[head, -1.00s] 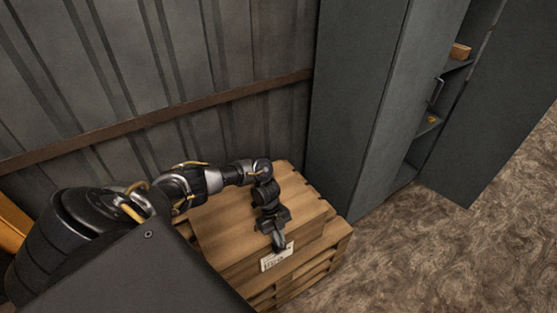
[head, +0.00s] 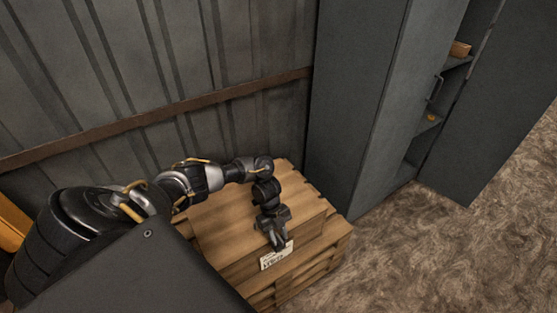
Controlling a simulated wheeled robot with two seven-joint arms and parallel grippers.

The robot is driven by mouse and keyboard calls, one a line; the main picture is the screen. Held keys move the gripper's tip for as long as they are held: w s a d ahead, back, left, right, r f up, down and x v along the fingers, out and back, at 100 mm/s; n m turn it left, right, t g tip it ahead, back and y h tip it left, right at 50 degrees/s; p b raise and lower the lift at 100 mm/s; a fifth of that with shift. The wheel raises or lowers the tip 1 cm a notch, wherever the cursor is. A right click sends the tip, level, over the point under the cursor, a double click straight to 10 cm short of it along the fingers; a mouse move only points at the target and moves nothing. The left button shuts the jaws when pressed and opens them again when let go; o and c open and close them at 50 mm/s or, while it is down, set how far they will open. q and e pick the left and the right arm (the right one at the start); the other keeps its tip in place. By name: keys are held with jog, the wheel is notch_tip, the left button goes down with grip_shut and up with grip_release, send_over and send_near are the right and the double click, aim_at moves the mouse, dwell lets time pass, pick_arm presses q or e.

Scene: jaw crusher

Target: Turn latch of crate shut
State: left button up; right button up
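The wooden crate (head: 222,226) stands against the corrugated wall, its slatted lid lying flat on top. A white label (head: 277,257) with dark print is on the crate's front, near the upper edge. My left gripper (head: 279,245) points down at the front edge of the lid, right at the label. The latch cannot be made out; the gripper may cover it. I cannot tell whether the fingers are open, shut or touching the crate. My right gripper is not in view.
A tall grey cabinet (head: 361,110) stands right behind the crate, its door (head: 505,115) open. The brown floor (head: 400,255) to the right is clear.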

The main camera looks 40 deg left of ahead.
pick_arm(q)
jog(key=v, duration=1)
jog(key=shift+r, duration=0.4)
jog(key=shift+a, duration=0.1)
